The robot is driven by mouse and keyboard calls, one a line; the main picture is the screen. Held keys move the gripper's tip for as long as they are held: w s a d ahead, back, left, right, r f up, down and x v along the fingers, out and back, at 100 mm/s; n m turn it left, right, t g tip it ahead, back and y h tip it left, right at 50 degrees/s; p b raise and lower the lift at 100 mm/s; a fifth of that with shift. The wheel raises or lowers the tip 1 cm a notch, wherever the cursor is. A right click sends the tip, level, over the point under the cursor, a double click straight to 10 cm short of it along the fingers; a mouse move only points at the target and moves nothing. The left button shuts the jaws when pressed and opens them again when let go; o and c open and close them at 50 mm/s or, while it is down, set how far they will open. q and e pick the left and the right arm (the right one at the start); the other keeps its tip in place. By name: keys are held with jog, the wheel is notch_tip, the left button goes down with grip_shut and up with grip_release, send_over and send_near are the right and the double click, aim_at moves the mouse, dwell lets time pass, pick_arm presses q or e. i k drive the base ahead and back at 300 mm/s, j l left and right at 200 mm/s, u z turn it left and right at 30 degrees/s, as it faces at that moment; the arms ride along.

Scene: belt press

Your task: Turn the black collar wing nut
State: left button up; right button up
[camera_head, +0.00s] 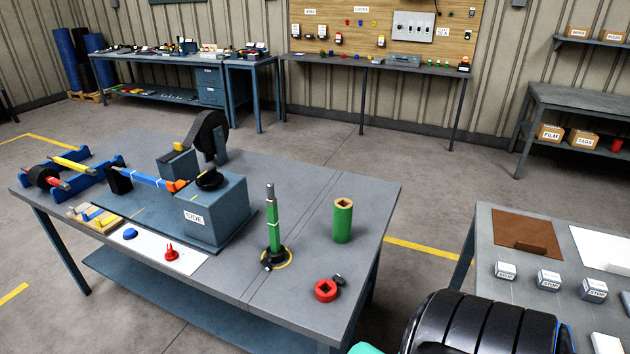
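A black collar (277,257) sits low around the upright green and grey post (273,225) on the grey worktable. A small dark knob (267,266), which may be its wing nut, sticks out at its front left. Its shape is too small to make out. A red collar (325,291) lies apart on the table toward the front, with a small dark part (339,281) at its upper right. Neither of my grippers shows. A large black rounded part at the bottom right looks like part of my arm.
A green sleeve (342,221) stands right of the post. A blue-grey block marked SIDE (216,213) stands to its left. A second table (487,238) with STOP blocks (549,280) is at the right. Bare tabletop (320,195) lies behind the post.

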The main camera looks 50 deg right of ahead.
aim_at(265, 262)
jog(key=i+z, duration=0.1)
jog(key=z, duration=0.85)
jog(key=i+j+z, duration=0.1)
jog(key=z, duration=0.4)
jog(key=j+z, duration=0.1)
jog(key=z, duration=0.35)
jog(key=i+j+z, duration=0.15)
jog(key=j+z, duration=0.7)
jog(key=j, duration=0.15)
jog(key=j+z, duration=0.45)
jog(key=k+j+z, duration=0.1)
jog(key=j+z, duration=0.3)
jog(key=j, duration=0.2)
